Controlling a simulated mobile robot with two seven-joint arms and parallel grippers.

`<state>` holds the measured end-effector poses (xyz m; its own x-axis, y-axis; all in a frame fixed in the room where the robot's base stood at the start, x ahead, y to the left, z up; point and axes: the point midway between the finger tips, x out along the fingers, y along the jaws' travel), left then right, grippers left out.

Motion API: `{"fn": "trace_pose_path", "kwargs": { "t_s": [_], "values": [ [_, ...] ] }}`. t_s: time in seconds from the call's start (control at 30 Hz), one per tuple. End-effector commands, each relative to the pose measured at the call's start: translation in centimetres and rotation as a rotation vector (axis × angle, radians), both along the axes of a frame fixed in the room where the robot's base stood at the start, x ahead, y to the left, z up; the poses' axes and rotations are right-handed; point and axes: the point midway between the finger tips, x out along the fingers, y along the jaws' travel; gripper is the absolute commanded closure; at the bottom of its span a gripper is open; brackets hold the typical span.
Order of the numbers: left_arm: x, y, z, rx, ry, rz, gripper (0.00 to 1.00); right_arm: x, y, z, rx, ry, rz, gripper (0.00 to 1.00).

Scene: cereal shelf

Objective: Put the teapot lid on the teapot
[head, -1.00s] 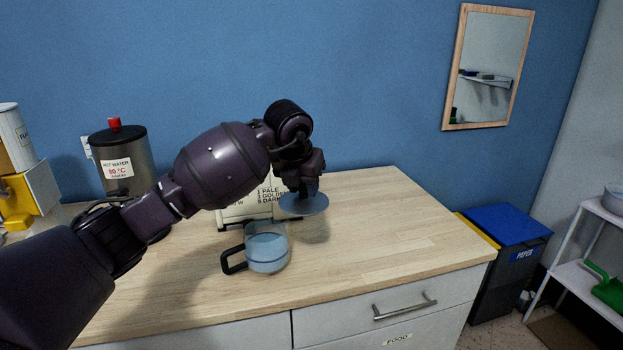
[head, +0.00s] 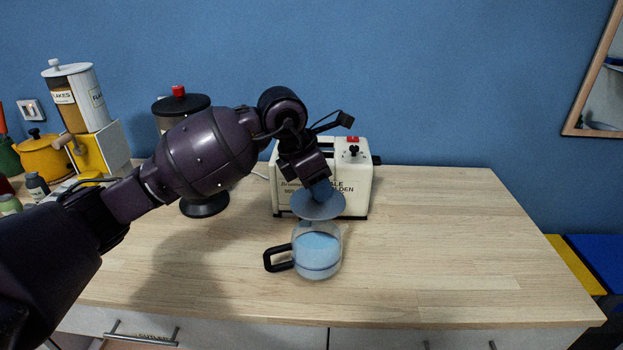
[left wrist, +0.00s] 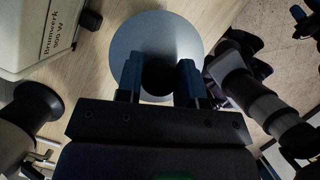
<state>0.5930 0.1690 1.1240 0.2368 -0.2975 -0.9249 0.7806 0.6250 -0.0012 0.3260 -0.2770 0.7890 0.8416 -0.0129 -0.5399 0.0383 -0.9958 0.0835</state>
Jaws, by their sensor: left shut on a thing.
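The teapot (head: 318,258) is a clear glass pot with a bluish tint and a black handle on its left, standing upright on the wooden counter. The teapot lid (head: 319,206) is a flat grey-blue disc; it also shows in the left wrist view (left wrist: 178,32). My left gripper (head: 321,188) is shut on the lid's dark knob (left wrist: 159,78). It holds the lid above the teapot, close over its rim and toward its back. Whether lid and rim touch is unclear. The teapot is not visible in the left wrist view. My right gripper is not in the head view.
A cream toaster (head: 356,180) stands just behind the lid. A hot water urn (head: 204,203), a yellow flakes dispenser (head: 103,150) and a yellow pot (head: 45,157) are at the left. The counter (head: 450,240) is clear to the right of the teapot.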

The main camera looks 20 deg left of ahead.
Motion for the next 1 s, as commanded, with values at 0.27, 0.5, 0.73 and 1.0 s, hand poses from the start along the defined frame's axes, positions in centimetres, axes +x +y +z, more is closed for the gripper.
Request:
{"fn": "trace_pose_path", "kwargs": {
  "t_s": [0.27,0.5,0.73,1.0],
  "values": [
    [0.1,0.0,-0.4,0.0,0.0,-0.034,0.89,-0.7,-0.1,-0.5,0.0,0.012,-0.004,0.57],
    [0.1,0.0,-1.9,0.0,0.001,-0.033,0.89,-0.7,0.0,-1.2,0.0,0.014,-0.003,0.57],
    [0.1,0.0,-3.8,-0.001,0.002,-0.031,0.89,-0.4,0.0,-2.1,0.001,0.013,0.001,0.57],
    [0.1,0.0,-5.8,0.001,0.001,-0.031,0.89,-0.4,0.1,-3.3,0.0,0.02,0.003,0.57]
  ]
}}
